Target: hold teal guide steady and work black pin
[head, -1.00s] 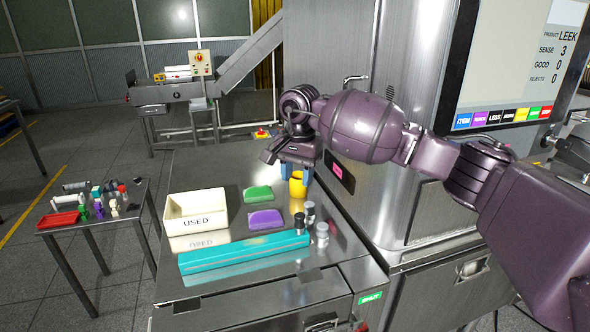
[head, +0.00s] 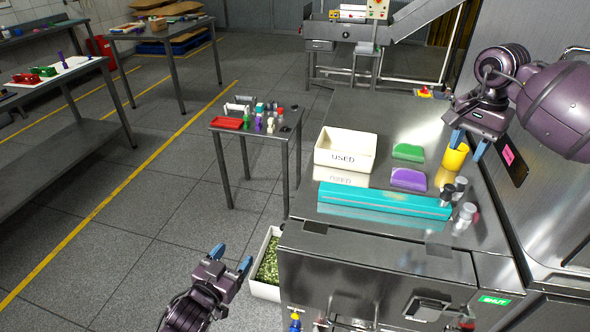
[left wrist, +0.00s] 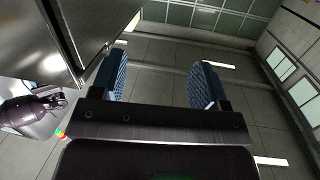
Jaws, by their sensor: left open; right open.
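The teal guide (head: 385,201) is a long bar lying near the front of the steel bench. Black pins (head: 447,194) stand close together at its right end; I cannot tell which is the task's pin. My left gripper (head: 231,258) is open and empty, low over the floor left of the bench, well apart from the guide. Its open fingers also show in the left wrist view (left wrist: 160,88).
A white USED bin (head: 345,158), a green block (head: 408,151) and a purple block (head: 408,179) are behind the guide. Silver cylinders (head: 467,212) stand beside the pins. A white box (head: 266,292) of green pieces is on the floor by the bench.

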